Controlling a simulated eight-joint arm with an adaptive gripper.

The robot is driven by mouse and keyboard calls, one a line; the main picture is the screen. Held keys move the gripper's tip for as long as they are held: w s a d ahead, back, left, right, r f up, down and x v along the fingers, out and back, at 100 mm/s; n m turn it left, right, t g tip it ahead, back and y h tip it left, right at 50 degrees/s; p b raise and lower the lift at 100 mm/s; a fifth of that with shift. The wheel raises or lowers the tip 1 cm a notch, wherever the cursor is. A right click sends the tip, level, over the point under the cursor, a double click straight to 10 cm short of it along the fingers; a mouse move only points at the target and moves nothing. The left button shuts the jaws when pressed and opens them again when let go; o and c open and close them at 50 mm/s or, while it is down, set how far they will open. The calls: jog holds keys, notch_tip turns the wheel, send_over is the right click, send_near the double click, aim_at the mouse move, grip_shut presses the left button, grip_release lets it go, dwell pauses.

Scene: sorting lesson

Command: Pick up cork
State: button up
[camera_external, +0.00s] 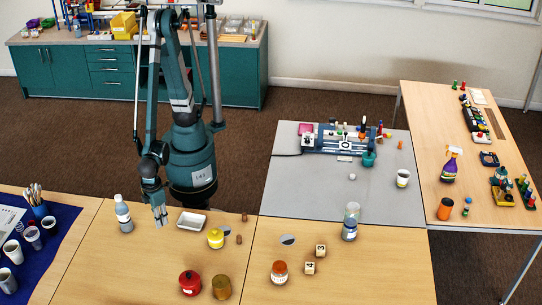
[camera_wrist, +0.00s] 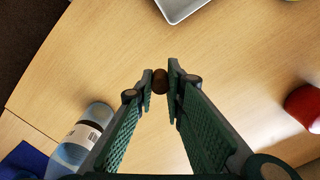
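In the wrist view a small brown cork (camera_wrist: 161,83) stands between my fingertips (camera_wrist: 161,75). The fingers close in on both sides of it, with hardly any gap visible. In the external view this cork is hidden by the gripper. Two other small brown cork-like pieces stand to the right on the table, one further back (camera_external: 244,217) and one nearer (camera_external: 239,240).
The bottle (camera_external: 124,214) stands left of my gripper and shows in the wrist view (camera_wrist: 82,138). The white tray (camera_external: 191,222) is to the right. The table in front of my gripper is clear.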

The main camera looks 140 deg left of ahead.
jog(key=shift+r+p, duration=0.5)
jog(key=shift+r, duration=1.85)
jog(key=shift+a, duration=0.15)
jog(key=w+a+n+p, duration=0.1)
jog(key=a+p, duration=0.1)
jog(key=a, duration=1.2)
jog(key=shift+r, duration=0.35)
jog(key=shift+f+b, duration=0.85)
jog(key=shift+f, duration=2.1)
jog(key=shift+f, duration=0.1)
